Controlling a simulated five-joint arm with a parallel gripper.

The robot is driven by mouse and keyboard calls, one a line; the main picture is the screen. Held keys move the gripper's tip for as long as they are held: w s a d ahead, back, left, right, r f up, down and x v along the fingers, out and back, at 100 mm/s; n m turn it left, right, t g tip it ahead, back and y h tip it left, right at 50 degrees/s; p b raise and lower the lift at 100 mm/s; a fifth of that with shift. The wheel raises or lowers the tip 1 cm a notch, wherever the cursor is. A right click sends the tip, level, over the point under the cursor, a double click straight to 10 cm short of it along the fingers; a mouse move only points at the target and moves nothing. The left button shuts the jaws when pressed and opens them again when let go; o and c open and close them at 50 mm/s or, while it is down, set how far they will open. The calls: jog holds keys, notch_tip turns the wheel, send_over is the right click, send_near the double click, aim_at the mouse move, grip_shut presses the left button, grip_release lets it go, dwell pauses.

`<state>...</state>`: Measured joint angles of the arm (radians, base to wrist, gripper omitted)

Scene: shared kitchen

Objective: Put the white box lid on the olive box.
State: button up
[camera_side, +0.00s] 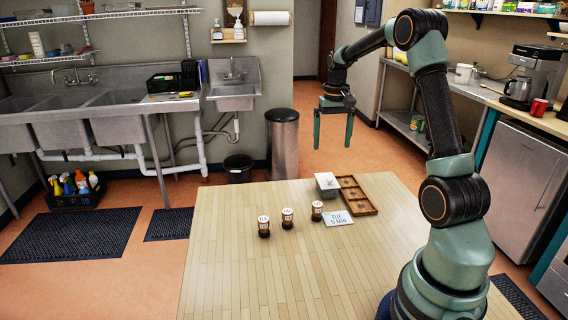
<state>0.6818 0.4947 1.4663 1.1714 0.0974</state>
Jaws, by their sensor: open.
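My gripper (333,145) is open and empty, pointing down, high above the far side of the wooden table. A small box (328,193) with a pale whitish top stands on the table below it, at the left of a wooden tray. Its sides look greyish olive, but it is too small to tell the colour surely. I cannot tell whether the pale top is the white lid or something else. No separate lid can be made out with certainty.
A wooden tray (363,208) with compartments lies right of the box. A white card (337,219) with dark lettering lies in front. Three small dark labelled jars (264,227) (287,218) (317,211) stand to the left. The table's front left (235,285) is clear.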

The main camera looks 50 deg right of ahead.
jog(key=a+r+n+t, duration=0.1)
jog(key=a+r+n, duration=0.1)
jog(key=a+r, duration=0.5)
jog(key=s+a+n+t, duration=0.2)
jog(key=s+a+n, duration=0.1)
jog(key=a, duration=0.8)
jog(key=s+a+n+t, duration=0.2)
jog(key=s+a+n, duration=0.2)
jog(key=a, duration=0.8)
jog(key=shift+s+r+t, duration=0.3)
jog(key=shift+s+r, duration=0.05)
jog(key=shift+s, duration=0.3)
